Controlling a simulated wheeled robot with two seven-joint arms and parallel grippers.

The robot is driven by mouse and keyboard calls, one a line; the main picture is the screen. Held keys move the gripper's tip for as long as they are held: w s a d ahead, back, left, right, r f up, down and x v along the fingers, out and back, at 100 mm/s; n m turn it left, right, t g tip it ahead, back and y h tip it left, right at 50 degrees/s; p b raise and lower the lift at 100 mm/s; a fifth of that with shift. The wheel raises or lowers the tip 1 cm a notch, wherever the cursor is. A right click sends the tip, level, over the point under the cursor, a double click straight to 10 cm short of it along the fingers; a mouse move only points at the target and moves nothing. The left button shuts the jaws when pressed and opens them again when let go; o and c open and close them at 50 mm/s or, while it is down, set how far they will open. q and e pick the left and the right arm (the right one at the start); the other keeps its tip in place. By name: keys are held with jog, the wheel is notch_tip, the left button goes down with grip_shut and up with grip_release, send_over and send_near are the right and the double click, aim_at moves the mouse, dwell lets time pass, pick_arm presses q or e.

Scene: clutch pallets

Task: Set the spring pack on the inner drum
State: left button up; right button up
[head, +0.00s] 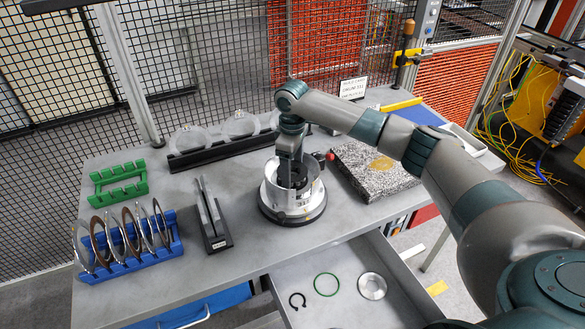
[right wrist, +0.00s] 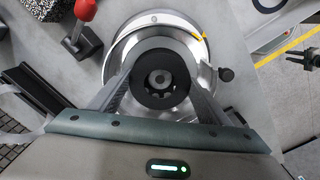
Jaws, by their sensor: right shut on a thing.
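My right gripper (head: 291,168) points straight down over the silver drum (head: 276,203), which stands on a dark round base near the table's middle. The gripper is shut on a dark ring-shaped part, which I take to be the spring pack (right wrist: 142,78); it has a toothed hole in its middle. In the right wrist view the two fingers grip it from both sides, and the drum's bright rim (right wrist: 125,42) surrounds it. Whether the pack touches anything below is hidden. The inner drum cannot be told apart from the outer housing here. My left gripper is not in view.
A blue rack (head: 134,262) of discs, a green rack (head: 118,186) and a dark stand with upright plates (head: 214,228) are at left. A granite slab (head: 362,178) lies to the right. An open drawer (head: 340,262) juts out in front. A dark rack (head: 222,151) stands behind.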

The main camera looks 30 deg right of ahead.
jog(key=shift+f, duration=0.3)
jog(key=o, duration=0.9)
jog(key=shift+c, duration=0.2)
notch_tip(320, 180, up, 3)
jog(key=p, duration=0.3)
jog(key=shift+r+p, duration=0.6)
jog(key=shift+r, duration=3.4)
